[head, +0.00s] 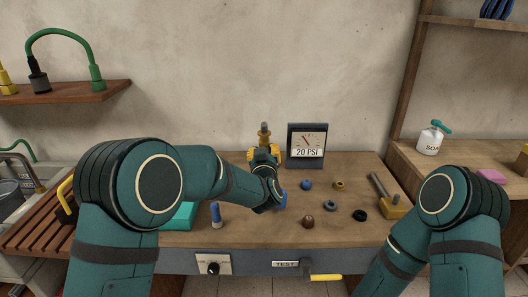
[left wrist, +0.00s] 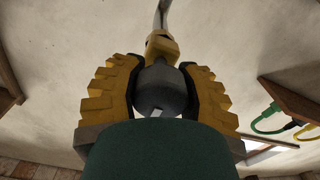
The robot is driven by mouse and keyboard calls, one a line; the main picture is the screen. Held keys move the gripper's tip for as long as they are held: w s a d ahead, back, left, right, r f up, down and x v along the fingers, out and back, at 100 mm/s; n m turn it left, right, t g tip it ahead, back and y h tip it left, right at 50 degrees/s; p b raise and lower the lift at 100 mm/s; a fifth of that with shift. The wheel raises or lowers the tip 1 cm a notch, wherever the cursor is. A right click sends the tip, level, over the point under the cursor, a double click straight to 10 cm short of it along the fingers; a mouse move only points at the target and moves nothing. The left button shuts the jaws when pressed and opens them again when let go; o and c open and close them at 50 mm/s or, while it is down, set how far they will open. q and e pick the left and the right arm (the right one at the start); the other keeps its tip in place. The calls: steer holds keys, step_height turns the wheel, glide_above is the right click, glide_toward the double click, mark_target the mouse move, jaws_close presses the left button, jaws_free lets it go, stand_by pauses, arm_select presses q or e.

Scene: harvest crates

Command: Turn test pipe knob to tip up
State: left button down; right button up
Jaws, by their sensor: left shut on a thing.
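The TEST label (head: 285,264) is on the bench's front edge, beside a lever with a yellow handle (head: 326,277) pointing right. Farther left, a dark round knob (head: 213,268) with a white mark sits on a pale plate. I cannot tell which is the test pipe knob. My left gripper (head: 264,154) is above the back of the bench, its yellow fingers closed around a dark grey rounded piece (left wrist: 162,88). A brass-yellow fitting (left wrist: 162,46) and grey pipe extend beyond that piece. The fitting also shows in the head view (head: 264,131). My right gripper is out of view.
A gauge reading 20 PSI (head: 307,142) stands right of my left gripper. Several small rings and caps, a blue-topped bottle (head: 216,214) and a hammer-like tool (head: 390,201) lie or stand on the bench. A soap bottle (head: 431,138) is on the right shelf.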

arm_select(q)
steer(key=shift+s+d+f, duration=0.1)
steer(key=shift+f, duration=0.25)
steer(key=c, duration=0.8)
jaws_free()
steer(key=o, duration=0.4)
steer(key=shift+s+r, duration=0.1)
steer(key=shift+r, duration=0.05)
steer(key=shift+c, duration=0.2)
steer(key=shift+r, duration=0.1)
steer(key=s, duration=1.2)
